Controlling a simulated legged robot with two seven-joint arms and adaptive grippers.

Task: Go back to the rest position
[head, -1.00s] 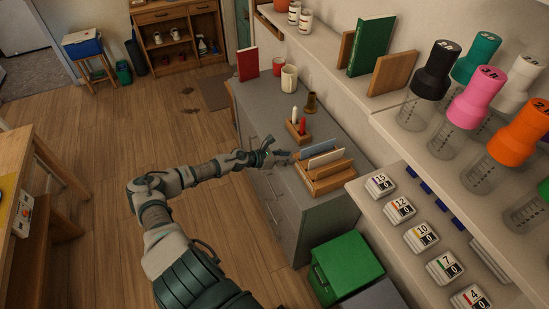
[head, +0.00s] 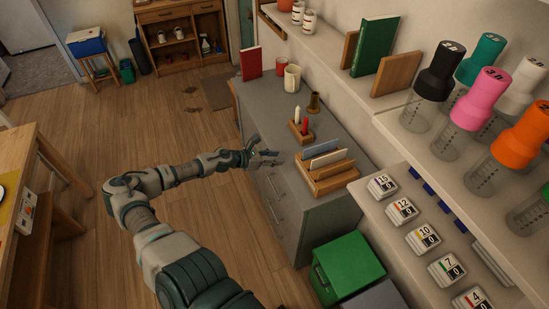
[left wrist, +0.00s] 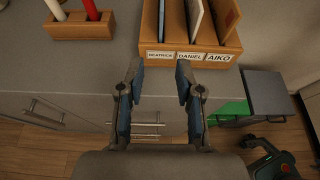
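My left gripper (head: 270,156) is over the front edge of the grey cabinet, short of the wooden letter holder (head: 330,179). In the left wrist view the gripper (left wrist: 159,72) has its two fingers spread, with nothing between them. The letter holder (left wrist: 228,52) there shows slots labelled Beatrice, Daniel and Aiko, each with an upright card or envelope. The fingertips are in front of it, apparently apart from it.
The grey cabinet (head: 283,203) also bears a candle block (head: 300,134), a cream mug (head: 292,78) and a red book (head: 250,65). A green bin (head: 347,269) stands beside it. Shelves with bottles run along the right. The wooden floor (head: 120,130) left of the cabinet is open.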

